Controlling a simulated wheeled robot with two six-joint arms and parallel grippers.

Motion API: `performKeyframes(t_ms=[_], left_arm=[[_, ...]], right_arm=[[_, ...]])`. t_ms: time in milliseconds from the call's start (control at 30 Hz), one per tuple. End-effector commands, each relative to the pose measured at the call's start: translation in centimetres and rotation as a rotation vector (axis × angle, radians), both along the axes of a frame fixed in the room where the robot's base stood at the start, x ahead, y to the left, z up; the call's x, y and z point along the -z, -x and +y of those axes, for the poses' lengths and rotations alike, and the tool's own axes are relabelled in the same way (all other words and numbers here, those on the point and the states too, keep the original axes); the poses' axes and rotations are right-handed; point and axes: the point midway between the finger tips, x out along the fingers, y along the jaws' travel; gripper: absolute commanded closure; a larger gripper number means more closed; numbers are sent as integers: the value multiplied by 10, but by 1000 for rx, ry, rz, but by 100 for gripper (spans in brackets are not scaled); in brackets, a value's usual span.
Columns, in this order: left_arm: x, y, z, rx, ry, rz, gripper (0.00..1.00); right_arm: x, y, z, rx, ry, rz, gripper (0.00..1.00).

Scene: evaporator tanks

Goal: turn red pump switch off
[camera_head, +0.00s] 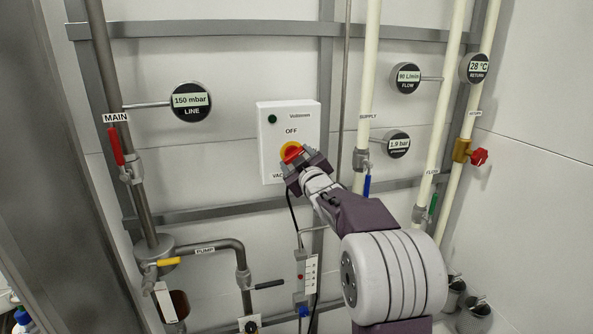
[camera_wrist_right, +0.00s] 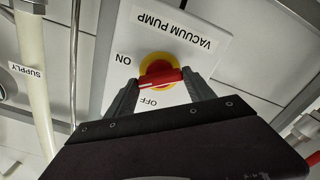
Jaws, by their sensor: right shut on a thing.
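The red pump switch (camera_head: 291,151) is a red handle on a yellow disc, set on the white vacuum pump box (camera_head: 270,141). In the head view, OFF is printed above it. My right gripper (camera_head: 303,160) reaches it from the lower right and partly covers it. In the right wrist view, the red handle (camera_wrist_right: 161,77) lies nearly sideways between the two fingers of my right gripper (camera_wrist_right: 162,90), which is shut on it. ON stands to its left and OFF below it there. The left gripper is not in view.
A dark green lamp (camera_head: 272,119) sits on the box's upper left. The SUPPLY pipe (camera_head: 366,90) with a blue valve handle (camera_head: 367,186) runs close on the right. A black cable (camera_head: 292,212) hangs below the box.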

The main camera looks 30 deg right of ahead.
Motion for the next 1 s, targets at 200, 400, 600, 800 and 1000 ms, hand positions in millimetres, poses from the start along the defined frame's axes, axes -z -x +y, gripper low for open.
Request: performKeyframes(t_ms=[200, 400, 600, 800, 1000], left_arm=[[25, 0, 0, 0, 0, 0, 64], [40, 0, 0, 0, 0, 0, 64], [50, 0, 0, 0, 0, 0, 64], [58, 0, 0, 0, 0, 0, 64], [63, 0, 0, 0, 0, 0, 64]], right_arm=[[6, 0, 0, 1, 201, 51, 79], [5, 0, 0, 1, 383, 96, 79], [5, 0, 0, 1, 564, 140, 79], [4, 0, 0, 0, 726, 179, 79], [3, 0, 0, 0, 849, 209, 79]])
